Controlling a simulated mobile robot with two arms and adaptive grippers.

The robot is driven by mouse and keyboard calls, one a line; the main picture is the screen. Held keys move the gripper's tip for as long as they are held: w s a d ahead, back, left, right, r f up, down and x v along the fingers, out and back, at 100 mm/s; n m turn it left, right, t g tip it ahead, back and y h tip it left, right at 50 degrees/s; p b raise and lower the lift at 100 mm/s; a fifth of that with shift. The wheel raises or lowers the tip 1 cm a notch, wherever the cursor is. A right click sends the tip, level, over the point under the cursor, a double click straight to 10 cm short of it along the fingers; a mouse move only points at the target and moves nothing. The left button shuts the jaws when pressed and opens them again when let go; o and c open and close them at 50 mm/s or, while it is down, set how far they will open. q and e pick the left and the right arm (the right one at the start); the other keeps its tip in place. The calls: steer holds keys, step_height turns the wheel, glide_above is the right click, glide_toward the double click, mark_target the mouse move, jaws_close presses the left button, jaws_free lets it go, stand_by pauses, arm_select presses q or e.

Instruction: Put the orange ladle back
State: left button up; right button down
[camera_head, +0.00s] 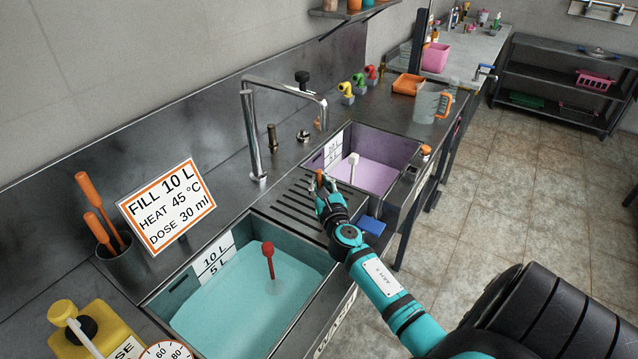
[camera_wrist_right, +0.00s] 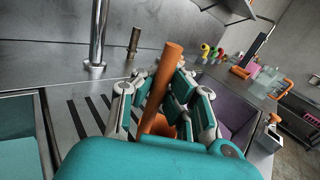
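My right gripper (camera_head: 322,190) is over the ribbed drainboard between the two sinks. In the right wrist view, its fingers (camera_wrist_right: 165,105) are closed around the orange ladle (camera_wrist_right: 168,65), whose handle sticks up and leans slightly right. Its lower part is partly hidden by the fingers and wrist. In the head view only a small bit of the ladle (camera_head: 319,176) shows at the fingertips. A dark metal holder (camera_head: 116,264) at the back left holds orange-handled tools. My left gripper is not in view.
The left sink (camera_head: 240,310) holds teal liquid and a red-topped stick; the right sink (camera_head: 375,175) holds lilac liquid and a white one. A tall faucet (camera_head: 250,135) and a sign (camera_head: 165,205) stand behind.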

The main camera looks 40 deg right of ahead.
steer(key=shift+f, duration=0.15)
steer(key=c, duration=1.9)
jaws_free()
steer(key=o, duration=0.4)
steer(key=shift+s+r, duration=0.1)
steer(key=shift+r, duration=0.2)
steer(key=shift+b+v, duration=0.6)
steer(key=shift+v, duration=5.35)
steer(key=shift+f, duration=0.15)
